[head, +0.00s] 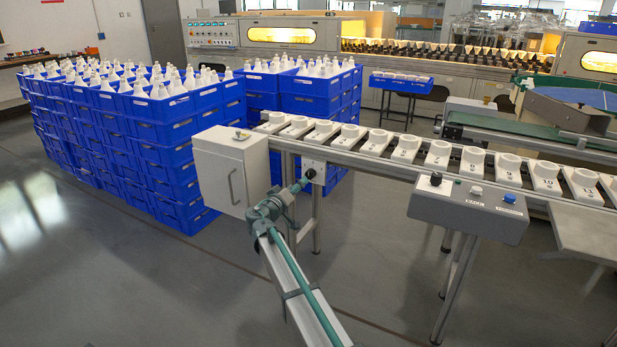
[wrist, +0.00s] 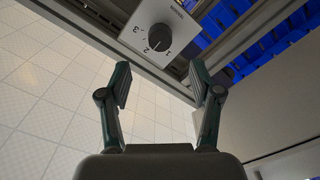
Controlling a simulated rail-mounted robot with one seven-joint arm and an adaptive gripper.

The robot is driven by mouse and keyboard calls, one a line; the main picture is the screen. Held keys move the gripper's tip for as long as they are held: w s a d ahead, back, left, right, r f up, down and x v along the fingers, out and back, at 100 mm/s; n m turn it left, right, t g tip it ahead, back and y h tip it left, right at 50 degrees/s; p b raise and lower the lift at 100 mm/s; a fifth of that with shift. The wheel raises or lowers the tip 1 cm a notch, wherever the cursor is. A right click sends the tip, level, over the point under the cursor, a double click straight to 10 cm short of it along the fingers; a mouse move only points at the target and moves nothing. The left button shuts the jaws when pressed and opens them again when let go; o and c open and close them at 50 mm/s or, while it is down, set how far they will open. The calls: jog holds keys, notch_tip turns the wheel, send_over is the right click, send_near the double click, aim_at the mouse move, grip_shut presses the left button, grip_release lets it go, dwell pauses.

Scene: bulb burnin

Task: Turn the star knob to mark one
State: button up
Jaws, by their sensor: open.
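The star knob (wrist: 159,37) is dark and round, on a white plate (wrist: 178,17) with marks 1, 2 and 3 around it. A pale line shows on its face, seemingly toward the lower marks; I cannot tell its exact setting. In the head view the knob (head: 310,173) sits on a plate on the conveyor's near side. My gripper (wrist: 162,82) is open and empty in the wrist view. The knob lies beyond the fingertips, roughly centred between them and apart from both. In the head view my gripper (head: 299,185) is just below and left of the knob.
A white cabinet (head: 232,168) stands left of the knob plate. A grey control box (head: 468,212) with another dark knob and buttons is at the right. White bulb sockets line the conveyor above. Blue crates (head: 155,135) of bulbs are stacked behind. A metal rail (wrist: 110,48) borders the plate.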

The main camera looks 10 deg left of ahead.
aim_at(309, 176)
jog(key=b+x, duration=0.1)
jog(key=x, duration=0.8)
jog(key=shift+w+d, duration=0.15)
jog(key=shift+w, duration=0.1)
jog(key=c, duration=1.1)
jog(key=shift+c, duration=0.2)
jog(key=n+p, duration=0.1)
jog(key=n, duration=0.2)
jog(key=shift+n, duration=0.3)
jog(key=n+p, duration=0.2)
jog(key=n, duration=0.1)
jog(key=shift+n, duration=0.3)
jog(key=n+p, duration=0.2)
jog(key=n, duration=0.2)
jog(key=shift+n+p, duration=0.4)
jog(key=shift+f, duration=0.1)
